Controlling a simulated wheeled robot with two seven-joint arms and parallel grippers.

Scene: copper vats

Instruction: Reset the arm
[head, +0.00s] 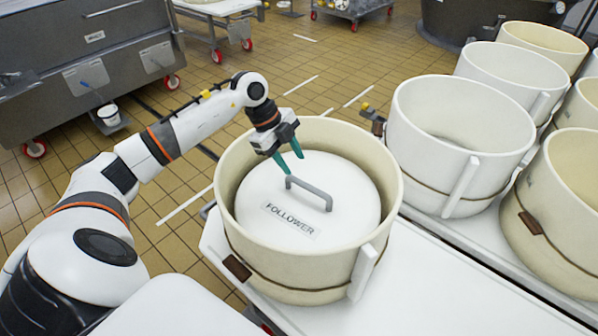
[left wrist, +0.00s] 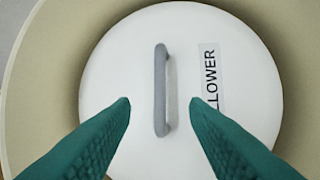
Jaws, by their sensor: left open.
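My left arm comes in from the left in the head view. Its gripper (head: 290,163) is open and empty above the white follower disc (head: 337,217), just behind the disc's grey handle (head: 309,193). In the left wrist view the two green fingers (left wrist: 160,105) are apart, with the grey handle (left wrist: 160,90) between them in the picture and the white disc (left wrist: 125,65) below. The disc lies inside a cream round mould (head: 385,190). Its label reads FOLLOWER. My right gripper is not in view.
The mould stands on a white table (head: 430,275). Several more cream moulds, such as one near the centre right (head: 440,165), crowd the right side. A grey vat (head: 85,60) on red wheels stands at the back left. Tiled floor lies open behind the arm.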

